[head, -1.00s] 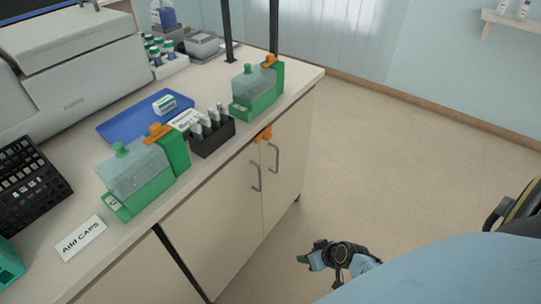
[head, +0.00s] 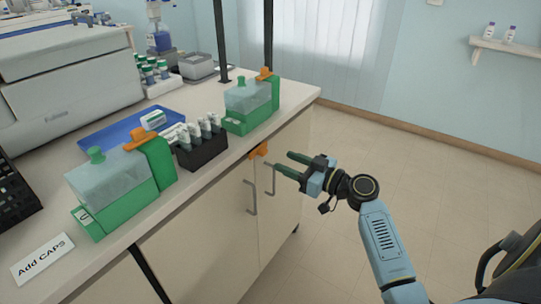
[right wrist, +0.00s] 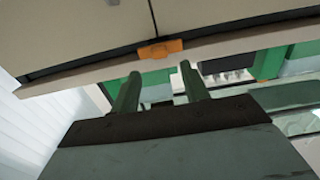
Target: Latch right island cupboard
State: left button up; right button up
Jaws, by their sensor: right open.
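The right island cupboard has two beige doors, a left door (head: 215,232) and a right door (head: 285,200), each with a grey bar handle. Both doors look closed. An orange latch (head: 259,151) sits at the top of the doors, under the counter edge. It also shows in the right wrist view (right wrist: 160,49), beyond my fingertips. My right gripper (head: 282,163) is open and empty, with its green fingers pointing at the cupboard front just right of the latch, apparently apart from it. My left gripper is not in view.
The counter (head: 195,205) above holds two green tanks with clear covers (head: 118,190) (head: 249,105), a black rack of vials (head: 201,150) and a blue tray (head: 105,132). The floor (head: 420,180) right of the cupboard is clear.

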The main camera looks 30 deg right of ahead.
aim_at(266, 153)
jog(key=x, duration=0.6)
jog(key=shift+w+a, duration=0.1)
jog(key=shift+w, duration=0.05)
jog(key=shift+c, duration=0.2)
jog(key=c, duration=0.9)
